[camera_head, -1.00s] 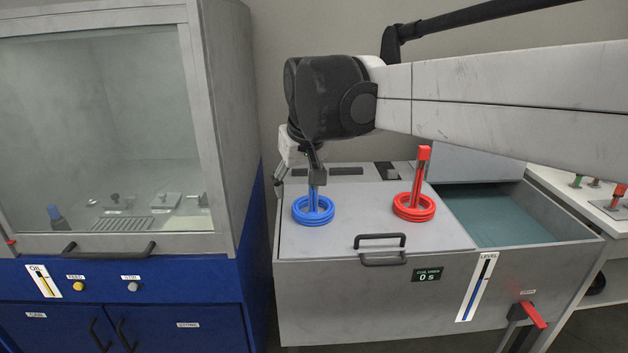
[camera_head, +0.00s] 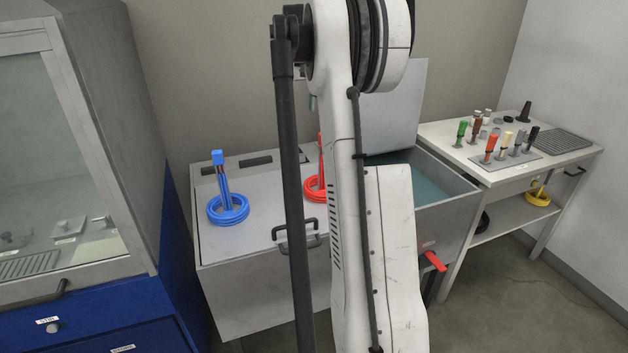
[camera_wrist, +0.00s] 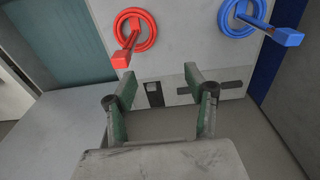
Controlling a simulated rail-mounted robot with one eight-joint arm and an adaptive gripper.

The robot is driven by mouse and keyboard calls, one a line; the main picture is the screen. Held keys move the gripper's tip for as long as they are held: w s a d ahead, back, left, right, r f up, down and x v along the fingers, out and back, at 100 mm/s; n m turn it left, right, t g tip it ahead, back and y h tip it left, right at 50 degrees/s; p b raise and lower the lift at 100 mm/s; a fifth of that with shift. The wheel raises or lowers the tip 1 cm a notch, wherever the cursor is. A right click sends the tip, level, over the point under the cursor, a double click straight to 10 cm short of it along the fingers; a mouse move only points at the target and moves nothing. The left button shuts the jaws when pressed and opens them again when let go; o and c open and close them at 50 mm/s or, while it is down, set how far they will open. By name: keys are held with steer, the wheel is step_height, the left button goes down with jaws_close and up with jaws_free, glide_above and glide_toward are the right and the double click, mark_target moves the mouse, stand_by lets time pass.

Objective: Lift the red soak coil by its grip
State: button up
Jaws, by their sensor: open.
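The red soak coil (camera_head: 310,193) lies on the grey tank's lid, with its upright red grip (camera_head: 321,150) partly hidden behind my arm. In the wrist view the red coil (camera_wrist: 151,35) is at the upper left, with its grip's block end (camera_wrist: 121,60) just beyond my left fingertip. My gripper (camera_wrist: 159,80) is open, with nothing between its fingers, and apart from the coil. In the head view my arm hides most of the gripper.
A blue coil (camera_head: 228,217) with an upright grip lies left of the red one. The tank's open part holds teal liquid (camera_head: 402,170). A side table (camera_head: 470,155) with several coloured-handled items stands right. A blue-based cabinet (camera_head: 110,335) stands left.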

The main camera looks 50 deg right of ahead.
steer(key=shift+m+g+y, duration=0.3)
steer(key=shift+m, duration=0.2)
steer(key=s+d, duration=0.1)
steer(key=d, duration=0.2)
steer(key=s+d+f+p, duration=0.1)
steer(key=d, duration=0.2)
steer(key=s+d+f, duration=0.1)
steer(key=d, duration=0.2)
steer(key=shift+s+d+f, duration=0.1)
steer(key=shift+s+f, duration=0.05)
step_height(320, 180, down, 8)
steer(key=shift+f+p, duration=0.1)
steer(key=shift+p, duration=0.35)
steer(key=shift+w+f+p, duration=0.15)
steer(key=shift+f+p, duration=0.1)
steer(key=shift+f, duration=1.1)
steer(key=shift+w+f+p, duration=0.15)
steer(key=shift+f+p, duration=0.1)
steer(key=shift+f, duration=1.1)
jaws_close()
